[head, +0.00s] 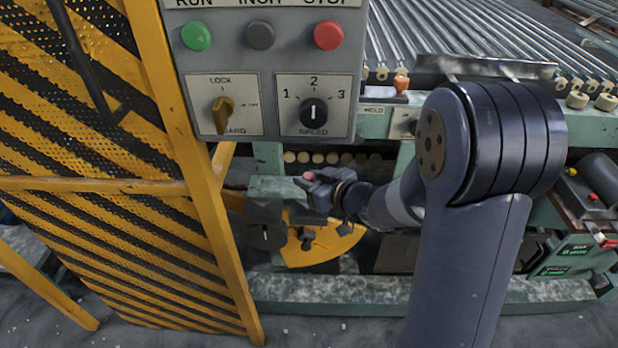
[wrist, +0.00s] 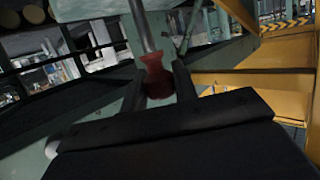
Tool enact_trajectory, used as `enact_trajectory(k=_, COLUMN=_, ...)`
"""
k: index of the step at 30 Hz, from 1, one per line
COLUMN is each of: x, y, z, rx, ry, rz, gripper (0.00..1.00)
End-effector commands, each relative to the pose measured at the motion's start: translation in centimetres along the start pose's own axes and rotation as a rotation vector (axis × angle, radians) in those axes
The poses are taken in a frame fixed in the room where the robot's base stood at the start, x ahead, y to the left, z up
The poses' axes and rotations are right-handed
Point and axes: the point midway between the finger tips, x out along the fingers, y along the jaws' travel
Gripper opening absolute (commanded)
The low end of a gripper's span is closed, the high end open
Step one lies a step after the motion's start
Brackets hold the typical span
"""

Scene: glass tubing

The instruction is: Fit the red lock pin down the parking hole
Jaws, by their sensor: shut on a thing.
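The red lock pin (wrist: 156,78) has a red grip and a straight steel shank, which runs toward the top of the wrist view. My gripper (wrist: 160,88) is shut on the red grip, with one dark finger on each side. In the head view my gripper (head: 312,183) is small, below the control panel and in front of the green frame. A small reddish spot at its fingertips looks like the pin (head: 309,176). The shank's far end meets or passes a pale green part; I cannot tell which. I cannot make out the parking hole in either view.
A yellow sector plate (head: 325,246) with dark knobs sits just below my gripper. The yellow-black guard (head: 110,190) stands at left. The grey control panel (head: 270,75) hangs above. A roller conveyor (head: 460,45) lies behind. An orange-red object (head: 401,82) stands on its edge.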

Motion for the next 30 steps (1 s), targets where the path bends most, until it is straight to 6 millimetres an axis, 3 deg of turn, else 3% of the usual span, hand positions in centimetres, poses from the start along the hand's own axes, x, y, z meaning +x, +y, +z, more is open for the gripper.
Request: enact_trajectory(k=30, x=0.6, y=0.0, z=1.9, rx=0.0, ry=0.001, rz=0.0, gripper=0.05)
